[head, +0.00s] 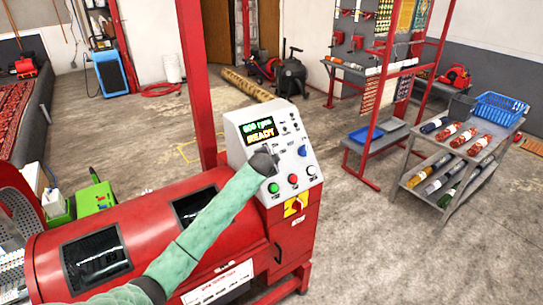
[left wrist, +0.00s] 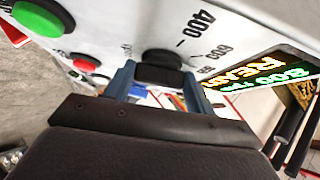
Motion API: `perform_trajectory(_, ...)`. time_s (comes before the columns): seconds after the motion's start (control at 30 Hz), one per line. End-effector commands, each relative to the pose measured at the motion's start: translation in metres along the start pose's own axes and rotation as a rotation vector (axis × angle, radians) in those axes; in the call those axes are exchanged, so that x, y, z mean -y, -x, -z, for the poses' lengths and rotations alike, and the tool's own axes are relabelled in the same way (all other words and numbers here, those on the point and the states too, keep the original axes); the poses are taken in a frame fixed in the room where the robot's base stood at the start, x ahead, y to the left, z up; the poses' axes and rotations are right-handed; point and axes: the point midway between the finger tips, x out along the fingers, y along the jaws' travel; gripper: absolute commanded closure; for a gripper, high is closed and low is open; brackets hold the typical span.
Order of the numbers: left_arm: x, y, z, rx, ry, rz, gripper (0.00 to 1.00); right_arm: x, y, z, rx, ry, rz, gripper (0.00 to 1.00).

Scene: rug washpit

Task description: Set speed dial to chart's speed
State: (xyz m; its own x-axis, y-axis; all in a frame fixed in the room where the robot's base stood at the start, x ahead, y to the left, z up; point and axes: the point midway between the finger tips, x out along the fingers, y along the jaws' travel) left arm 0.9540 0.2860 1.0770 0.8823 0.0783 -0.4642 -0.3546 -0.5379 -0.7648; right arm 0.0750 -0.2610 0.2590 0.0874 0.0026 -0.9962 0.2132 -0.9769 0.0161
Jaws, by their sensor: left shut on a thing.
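The control panel (head: 234,127) stands on the red machine, its sloped white face turned toward me. Its display (head: 258,132) shows "READY" under an rpm line that looks like 800. My left gripper (head: 268,163) is at the panel, just below the display. In the left wrist view my left gripper (left wrist: 159,72) has its two fingers on either side of the black speed dial (left wrist: 162,58), shut on it. Scale marks (left wrist: 204,35) with 400 and 600 show beside the dial. The dial's pointer is hidden. No readable speed chart shows. My right gripper is out of view.
A green button (head: 273,188), a red button (head: 292,180) and a yellow-backed switch (head: 295,206) sit low on the panel. A blue knob (head: 302,151) is to the right. A grey cart (head: 450,170) with rolls stands at right; floor between is clear.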

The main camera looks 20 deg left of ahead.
Motion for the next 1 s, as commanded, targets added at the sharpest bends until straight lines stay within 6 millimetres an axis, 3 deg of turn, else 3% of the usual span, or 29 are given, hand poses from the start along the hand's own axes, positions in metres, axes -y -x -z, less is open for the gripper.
perform_trajectory(0.4, 0.009, 0.001, 0.002, -0.001, -0.206, -0.170, 0.68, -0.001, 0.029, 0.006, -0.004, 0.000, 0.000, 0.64)
perform_trajectory(1.0, 0.009, -0.002, 0.004, -0.001, -0.521, -0.444, 0.68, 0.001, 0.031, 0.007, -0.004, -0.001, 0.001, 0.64)
